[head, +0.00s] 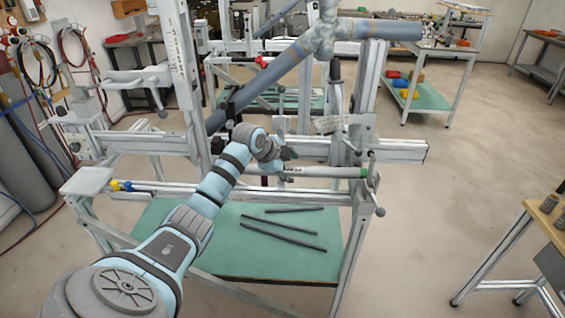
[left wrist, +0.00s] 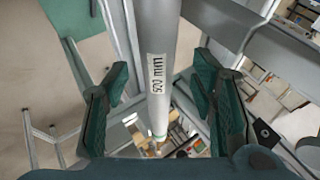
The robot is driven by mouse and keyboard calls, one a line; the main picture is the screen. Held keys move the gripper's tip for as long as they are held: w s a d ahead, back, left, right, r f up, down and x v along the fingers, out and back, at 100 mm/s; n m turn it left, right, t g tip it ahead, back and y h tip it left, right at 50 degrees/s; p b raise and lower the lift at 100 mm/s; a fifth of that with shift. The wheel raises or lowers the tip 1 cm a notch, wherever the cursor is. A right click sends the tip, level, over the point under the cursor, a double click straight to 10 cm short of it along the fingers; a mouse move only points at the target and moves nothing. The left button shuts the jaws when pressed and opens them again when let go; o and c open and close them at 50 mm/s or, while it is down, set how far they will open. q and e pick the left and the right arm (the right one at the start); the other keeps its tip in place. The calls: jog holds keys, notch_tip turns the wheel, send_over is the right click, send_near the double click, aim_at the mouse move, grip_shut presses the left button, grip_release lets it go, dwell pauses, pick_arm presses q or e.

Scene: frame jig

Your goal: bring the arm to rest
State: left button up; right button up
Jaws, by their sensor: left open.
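My left arm reaches in from the lower left of the head view, and its gripper (head: 284,156) is at the frame jig (head: 400,150). In the left wrist view the two dark green fingers (left wrist: 162,80) stand apart. A light grey tube (left wrist: 158,40) with a printed label runs between them, with visible gaps on both sides. In the head view a light tube (head: 325,171) with a green end lies level along the jig, just below and right of the gripper. Whether the fingers surround it or sit just off it, I cannot tell. My right gripper is out of view.
A blue-grey bicycle-like tube frame (head: 285,80) rises above the arm. Several dark rods lie on the green lower shelf (head: 200,250). A wooden-topped table (head: 540,215) stands at the right, a cart (head: 435,95) behind. The floor between them is clear.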

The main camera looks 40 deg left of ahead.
pick_arm(q)
jog(key=v, duration=1)
